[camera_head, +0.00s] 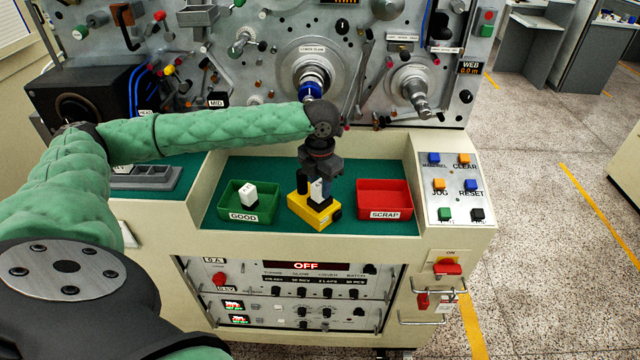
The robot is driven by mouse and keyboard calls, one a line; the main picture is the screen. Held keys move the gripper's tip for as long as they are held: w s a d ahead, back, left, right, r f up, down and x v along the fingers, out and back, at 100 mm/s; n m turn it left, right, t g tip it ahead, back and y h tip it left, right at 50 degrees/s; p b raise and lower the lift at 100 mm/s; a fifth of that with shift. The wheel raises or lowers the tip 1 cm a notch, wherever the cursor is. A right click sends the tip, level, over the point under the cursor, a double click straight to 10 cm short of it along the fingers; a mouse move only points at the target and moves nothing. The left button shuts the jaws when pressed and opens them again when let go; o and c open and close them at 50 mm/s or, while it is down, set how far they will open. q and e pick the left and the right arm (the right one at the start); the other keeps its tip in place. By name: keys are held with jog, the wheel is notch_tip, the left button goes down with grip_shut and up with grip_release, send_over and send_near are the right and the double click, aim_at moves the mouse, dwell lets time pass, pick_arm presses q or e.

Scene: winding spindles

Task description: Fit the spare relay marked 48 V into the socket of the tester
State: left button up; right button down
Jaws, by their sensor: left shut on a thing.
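The yellow tester (325,216) sits on the green work surface between the two bins. My left gripper (313,187) points down right over it and is shut on a small white relay (318,190). The relay is low at the tester's top; I cannot tell whether it is in the socket or just above it. The socket is hidden by the gripper and relay. Another white relay (249,193) stands in the green bin marked GOOD (243,216). No voltage marking can be read on either relay. My right gripper is not in view.
A red bin marked SCRAP (384,214) stands right of the tester and looks empty. A grey tray (145,178) lies at the left. A button panel (453,188) is at the right. The machine face with spindles (310,75) rises behind.

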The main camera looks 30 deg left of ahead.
aim_at(320, 183)
pick_arm(q)
jog(key=o, duration=1)
jog(key=shift+f, duration=0.1)
jog(key=shift+c, duration=0.2)
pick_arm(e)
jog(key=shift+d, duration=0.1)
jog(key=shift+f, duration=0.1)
pick_arm(q)
jog(key=shift+r, duration=0.3)
notch_tip(320, 183, up, 12)
jog(key=b, duration=0.4)
jog(key=shift+f, duration=0.15)
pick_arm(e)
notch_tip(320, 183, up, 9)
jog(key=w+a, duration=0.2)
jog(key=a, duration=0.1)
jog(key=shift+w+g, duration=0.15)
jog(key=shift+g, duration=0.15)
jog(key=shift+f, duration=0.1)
